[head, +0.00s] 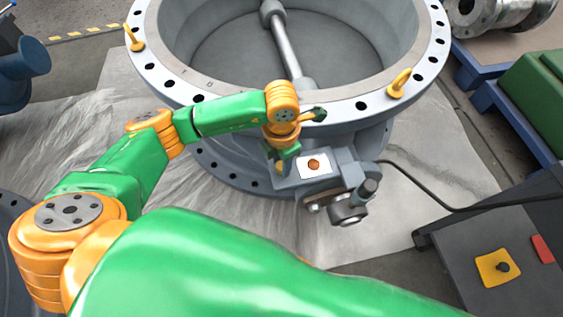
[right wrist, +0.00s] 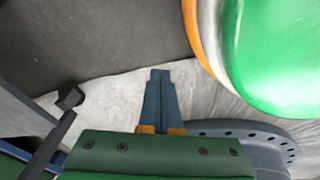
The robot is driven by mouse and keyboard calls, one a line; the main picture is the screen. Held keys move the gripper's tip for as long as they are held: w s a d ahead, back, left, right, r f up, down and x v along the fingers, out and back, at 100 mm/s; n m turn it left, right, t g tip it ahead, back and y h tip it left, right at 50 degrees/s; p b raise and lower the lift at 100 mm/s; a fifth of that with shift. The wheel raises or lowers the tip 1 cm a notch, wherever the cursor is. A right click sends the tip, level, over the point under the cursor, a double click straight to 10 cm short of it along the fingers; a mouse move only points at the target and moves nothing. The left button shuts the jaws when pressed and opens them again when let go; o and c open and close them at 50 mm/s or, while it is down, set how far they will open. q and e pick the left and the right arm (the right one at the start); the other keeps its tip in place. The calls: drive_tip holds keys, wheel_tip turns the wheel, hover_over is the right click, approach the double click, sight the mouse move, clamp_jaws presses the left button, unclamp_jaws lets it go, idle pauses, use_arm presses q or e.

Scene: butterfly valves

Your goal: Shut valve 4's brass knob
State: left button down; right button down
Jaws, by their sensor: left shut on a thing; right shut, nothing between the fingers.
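A large grey butterfly valve (head: 402,147) stands in the middle of the head view, its round bore facing up. A gearbox (head: 345,169) with a white plate and an orange-brown button (head: 314,164) sticks out from its near side. My left gripper (head: 279,160) reaches down beside the gearbox's left end, against the valve body. It is shut on a small yellow, brass-like part there, mostly hidden by the gripper and wrist. No valve number is readable. My right gripper (right wrist: 160,75) shows in the right wrist view, shut and empty, pointing over pale sheeting.
Two yellow lifting eyes (head: 400,83) stand on the valve's flange. A black cable (head: 430,200) runs right from the gearbox to a dark box (head: 460,255) with a yellow switch. A green block (head: 535,95) on blue beams stands at right. Pale sheeting (head: 390,225) lies below.

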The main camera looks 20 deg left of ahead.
use_arm(q)
drive_tip(key=m+b, duration=0.1)
drive_tip(key=m, duration=0.1)
drive_tip(key=shift+f+m, duration=0.15)
drive_tip(key=shift+m, duration=0.25)
drive_tip(key=m+b, duration=0.2)
drive_tip(key=m, duration=0.1)
drive_tip(key=shift+m+b, duration=0.3)
drive_tip(key=shift+b, duration=0.1)
drive_tip(key=m+b, duration=0.3)
drive_tip(key=m, duration=0.2)
drive_tip(key=shift+m+b, duration=0.55)
drive_tip(key=shift+m, duration=0.15)
use_arm(e)
drive_tip(key=w+a+r, duration=0.3)
drive_tip(key=w+r, duration=0.4)
drive_tip(key=w, duration=0.1)
drive_tip(key=shift+a+r+t+y, duration=0.3)
drive_tip(key=shift+a+r+t, duration=0.05)
drive_tip(key=shift+r+t, duration=0.05)
use_arm(q)
drive_tip(key=c, duration=0.5)
unclamp_jaws()
drive_tip(key=shift+r, duration=0.25)
use_arm(e)
drive_tip(key=shift+r, duration=0.1)
